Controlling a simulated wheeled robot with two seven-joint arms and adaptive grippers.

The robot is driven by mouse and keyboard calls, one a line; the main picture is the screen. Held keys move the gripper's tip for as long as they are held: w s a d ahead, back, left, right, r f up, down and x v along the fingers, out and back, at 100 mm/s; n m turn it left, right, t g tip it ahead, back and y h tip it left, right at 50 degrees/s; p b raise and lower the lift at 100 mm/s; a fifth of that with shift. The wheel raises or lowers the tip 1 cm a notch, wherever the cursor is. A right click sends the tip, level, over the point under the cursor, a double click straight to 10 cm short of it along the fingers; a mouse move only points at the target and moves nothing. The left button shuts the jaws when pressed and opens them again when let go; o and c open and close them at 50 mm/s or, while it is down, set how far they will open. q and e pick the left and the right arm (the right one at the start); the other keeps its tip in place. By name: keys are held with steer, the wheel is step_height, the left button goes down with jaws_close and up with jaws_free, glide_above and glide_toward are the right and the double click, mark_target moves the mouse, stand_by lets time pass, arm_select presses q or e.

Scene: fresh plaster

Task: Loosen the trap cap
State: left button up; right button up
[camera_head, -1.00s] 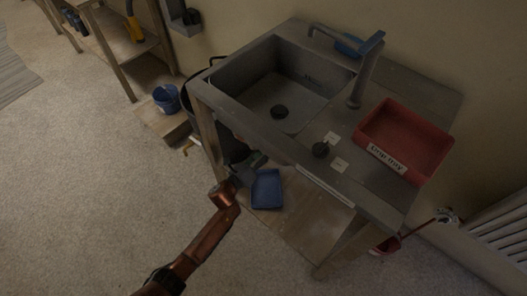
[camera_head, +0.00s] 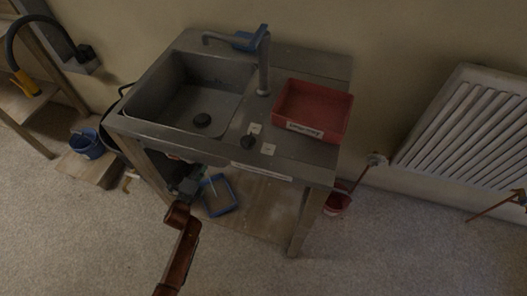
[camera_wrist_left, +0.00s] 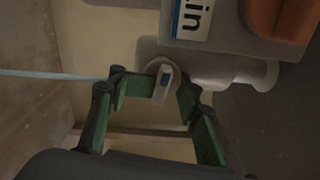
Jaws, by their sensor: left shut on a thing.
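The trap cap (camera_wrist_left: 163,82), a small pale knob with a blue mark, shows in the left wrist view on a pale pipe fitting (camera_wrist_left: 225,70). My left gripper (camera_wrist_left: 165,95) is shut on the cap, its green-padded fingers on either side. In the head view my left gripper (camera_head: 190,186) is under the sink's front edge, and the cap is hidden there. A thin pale-blue stream (camera_wrist_left: 50,74) runs from the cap area. In the head view it drops toward the blue tray (camera_head: 234,206) on the lower shelf, whose inside looks brownish. My right gripper is not in view.
The sink unit (camera_head: 310,168) stands above, with a tap (camera_head: 264,65) and a labelled red tray (camera_head: 315,108) on top. A blue bucket (camera_head: 88,145) is at left, a red bucket (camera_head: 338,203) at right, by the radiator (camera_head: 470,130). The front floor is clear.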

arm_select(q)
steer(key=shift+a+f, duration=0.1)
steer(key=shift+a, duration=0.2)
steer(key=n+p, duration=0.1)
steer(key=n, duration=0.1)
steer(key=r+n+p, duration=0.1)
steer(key=n, duration=0.1)
steer(key=shift+a, duration=0.1)
steer(key=shift+n, duration=1)
steer(key=shift+f+n+p, duration=0.1)
steer(key=shift+n+p, duration=0.25)
steer(key=shift+n, duration=0.35)
steer(key=shift+a+f+n, duration=0.1)
steer(key=shift+f+n, duration=0.05)
steer(key=shift+n, duration=0.25)
steer(key=n, duration=0.1)
steer(key=n+p, duration=0.1)
steer(key=n, duration=0.1)
steer(key=shift+w+a+r, duration=0.1)
steer(key=shift+r, duration=0.15)
steer(key=n, duration=0.3)
steer(key=shift+f, duration=0.1)
